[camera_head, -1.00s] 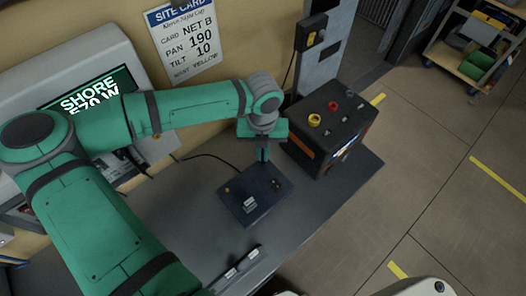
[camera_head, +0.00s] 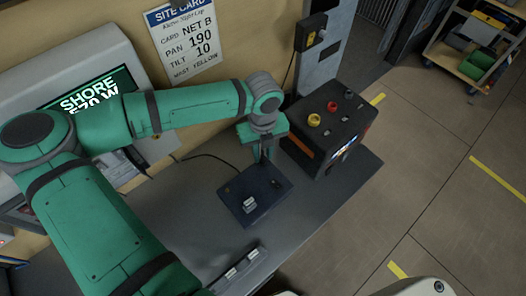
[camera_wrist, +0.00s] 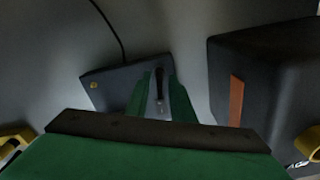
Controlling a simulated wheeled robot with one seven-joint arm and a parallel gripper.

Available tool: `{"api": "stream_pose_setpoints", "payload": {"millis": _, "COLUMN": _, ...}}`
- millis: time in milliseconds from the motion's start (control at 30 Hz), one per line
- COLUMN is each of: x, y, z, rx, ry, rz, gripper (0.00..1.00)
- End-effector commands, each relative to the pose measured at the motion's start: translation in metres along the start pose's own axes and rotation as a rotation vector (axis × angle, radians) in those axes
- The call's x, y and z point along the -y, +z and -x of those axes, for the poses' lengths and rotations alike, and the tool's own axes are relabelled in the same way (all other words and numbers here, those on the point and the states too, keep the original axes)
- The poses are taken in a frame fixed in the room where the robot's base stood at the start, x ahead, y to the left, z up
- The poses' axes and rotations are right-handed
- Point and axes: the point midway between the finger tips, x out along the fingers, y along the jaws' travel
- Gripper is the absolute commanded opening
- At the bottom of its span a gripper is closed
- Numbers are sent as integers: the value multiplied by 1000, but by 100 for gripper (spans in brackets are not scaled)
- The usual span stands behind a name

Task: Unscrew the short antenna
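A dark blue-black box (camera_head: 262,205) lies flat on the grey counter. It also shows in the wrist view (camera_wrist: 103,88), with a small yellow connector (camera_wrist: 94,85) on its left part. The short antenna (camera_wrist: 159,78) is a thin dark rod at the box's far edge, with a paler base. My gripper (camera_wrist: 159,94) has its two green fingers on either side of the antenna, with visible gaps, so it looks open. In the head view my gripper (camera_head: 266,151) is above the box's back edge, and the antenna cannot be told from the fingers there.
A black case (camera_head: 335,125) with red and yellow knobs stands close to the right of my gripper. A cable runs from the box towards the wall. Small pale parts (camera_head: 240,264) lie at the counter's front edge. A monitor (camera_head: 90,80) stands behind my arm.

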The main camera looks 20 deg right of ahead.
Motion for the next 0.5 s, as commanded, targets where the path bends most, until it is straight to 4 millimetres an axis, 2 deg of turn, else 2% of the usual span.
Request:
{"api": "stream_pose_setpoints", "payload": {"millis": 267, "x": 0, "y": 0, "z": 0, "rx": 1, "ry": 1, "rz": -6, "gripper": 22}}
{"api": "stream_pose_setpoints", "payload": {"millis": 500, "x": -1, "y": 0, "z": 0, "rx": 1, "ry": 2, "rz": -211, "gripper": 22}}
